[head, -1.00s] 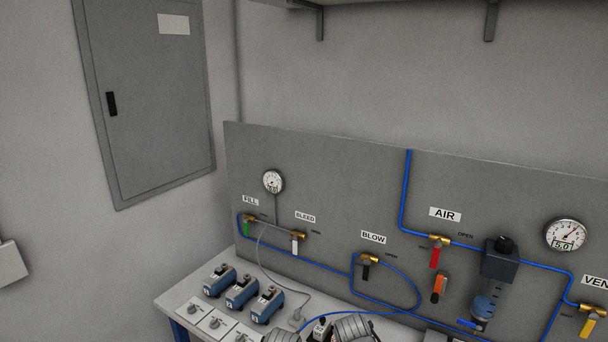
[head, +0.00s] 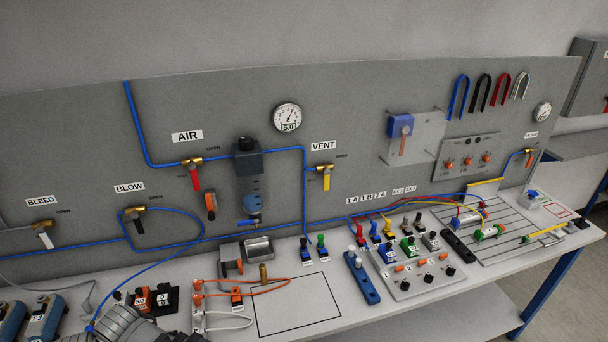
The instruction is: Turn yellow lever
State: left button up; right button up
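The yellow lever (head: 327,182) hangs straight down from a brass valve (head: 322,170) on the grey wall panel, just under the VENT label (head: 323,146), near the middle of the head view. The lever is fully visible, with nothing in front of it. A blue air line (head: 304,185) runs down the panel just left of the valve. Small words beside the valve are too small to read surely.
Left of it are a red lever (head: 195,179) under AIR, a filter unit (head: 249,185), and black and white levers. A gauge (head: 287,117) reads 5.0. The bench (head: 350,310) below holds switches, blocks, cables and a black-outlined square. Open air lies before the yellow lever.

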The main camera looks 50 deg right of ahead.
aim_at(326, 170)
jog(key=z, duration=1.8)
